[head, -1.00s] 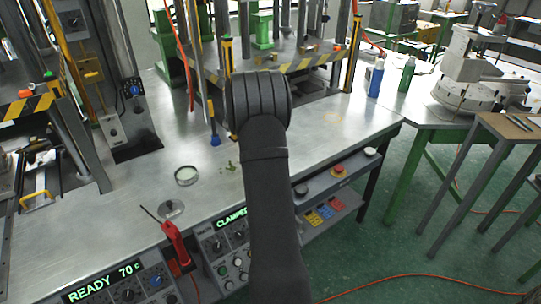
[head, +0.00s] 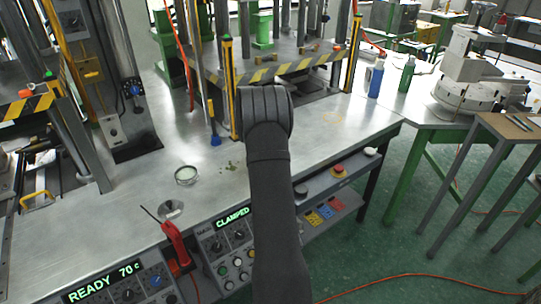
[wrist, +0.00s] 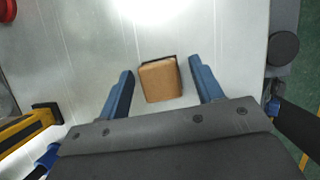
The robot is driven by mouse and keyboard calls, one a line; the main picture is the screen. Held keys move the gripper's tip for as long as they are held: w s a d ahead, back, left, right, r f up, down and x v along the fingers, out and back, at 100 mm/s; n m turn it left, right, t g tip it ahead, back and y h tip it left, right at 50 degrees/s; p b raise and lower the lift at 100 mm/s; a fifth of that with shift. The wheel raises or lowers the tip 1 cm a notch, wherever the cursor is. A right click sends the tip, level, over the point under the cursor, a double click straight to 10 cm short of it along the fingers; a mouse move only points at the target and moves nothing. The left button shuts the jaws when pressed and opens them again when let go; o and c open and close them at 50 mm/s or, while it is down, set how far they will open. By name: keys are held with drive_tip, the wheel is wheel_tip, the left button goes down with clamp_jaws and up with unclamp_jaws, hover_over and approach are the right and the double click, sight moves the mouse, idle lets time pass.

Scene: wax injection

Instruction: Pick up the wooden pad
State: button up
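The wooden pad (wrist: 160,81) is a light brown block on the metal table. In the wrist view it lies between the two blue fingers of my gripper (wrist: 163,88), with a gap on each side. My gripper is open and does not appear to touch the pad. In the head view my dark arm covers the area, and neither the pad nor the fingers can be seen there.
The metal table (head: 130,215) is mostly bare around the pad. A yellow-and-black post (wrist: 25,130) stands close by on the left in the wrist view.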

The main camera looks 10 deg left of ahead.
drive_tip(key=c, duration=0.9)
drive_tip(key=shift+r, duration=0.1)
drive_tip(key=shift+r, duration=0.55)
wheel_tip(320, 180, up, 3)
drive_tip(key=shift+w+f, duration=0.1)
drive_tip(key=shift+f, duration=0.05)
drive_tip(key=s+d+r, duration=0.1)
drive_tip(key=d+r, duration=0.1)
drive_tip(key=d, duration=0.1)
drive_tip(key=s+d+r, duration=0.1)
drive_tip(key=d+r, duration=0.1)
drive_tip(key=d, duration=0.2)
drive_tip(key=s+d+r, duration=0.2)
drive_tip(key=d+r, duration=0.1)
drive_tip(key=d, duration=0.1)
